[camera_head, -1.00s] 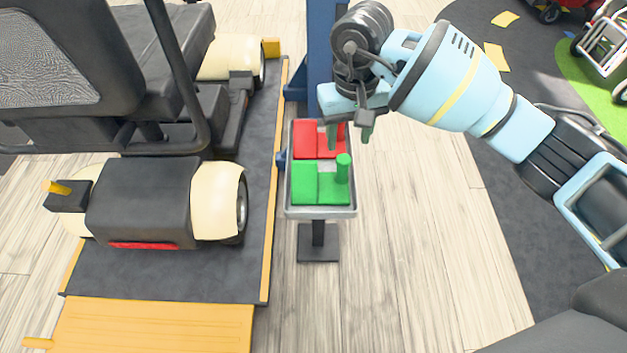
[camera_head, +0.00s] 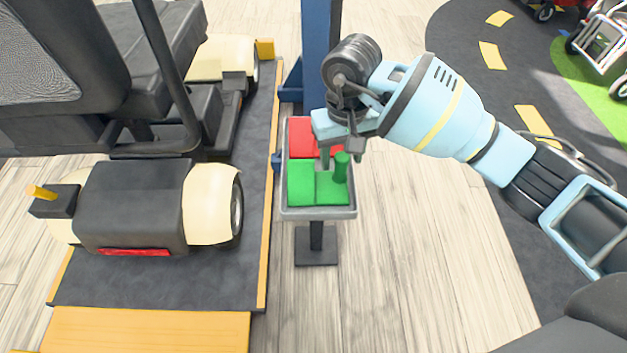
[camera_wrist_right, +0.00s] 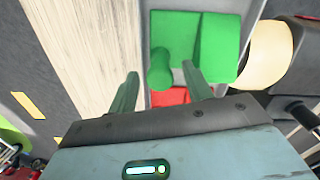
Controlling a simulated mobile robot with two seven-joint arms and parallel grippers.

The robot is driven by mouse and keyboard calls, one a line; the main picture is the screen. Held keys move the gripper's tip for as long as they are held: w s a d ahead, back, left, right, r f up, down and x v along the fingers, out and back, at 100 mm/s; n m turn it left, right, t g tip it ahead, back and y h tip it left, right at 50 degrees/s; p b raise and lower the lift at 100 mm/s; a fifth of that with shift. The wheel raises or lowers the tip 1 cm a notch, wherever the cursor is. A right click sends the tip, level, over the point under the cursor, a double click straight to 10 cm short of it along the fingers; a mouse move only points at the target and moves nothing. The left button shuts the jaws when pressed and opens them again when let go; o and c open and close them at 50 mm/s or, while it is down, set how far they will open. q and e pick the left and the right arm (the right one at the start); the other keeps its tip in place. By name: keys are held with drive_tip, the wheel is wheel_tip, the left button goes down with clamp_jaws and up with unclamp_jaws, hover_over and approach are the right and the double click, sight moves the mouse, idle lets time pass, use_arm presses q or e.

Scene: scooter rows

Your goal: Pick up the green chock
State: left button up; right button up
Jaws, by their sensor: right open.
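The green chock (camera_head: 303,186) lies in the near half of a grey tray (camera_head: 318,213) on a stand, with an upright round green handle (camera_head: 341,168) at its right side. My right gripper (camera_head: 341,157) is open and empty, above the tray and close to the handle. I cannot tell whether a finger touches it. A red chock (camera_head: 301,139) lies behind the green one, partly hidden by my gripper. My left gripper is out of view.
A scooter (camera_head: 140,205) stands on a dark platform (camera_head: 175,285) with yellow edges, left of the tray. A blue post (camera_head: 316,55) rises behind the tray. The pale wood floor (camera_head: 420,260) to the right is clear.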

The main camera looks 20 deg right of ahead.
drive_tip(key=shift+f, duration=0.55)
drive_tip(key=shift+c, duration=0.3)
drive_tip(key=c, duration=0.7)
clamp_jaws()
drive_tip(key=shift+r, duration=0.1)
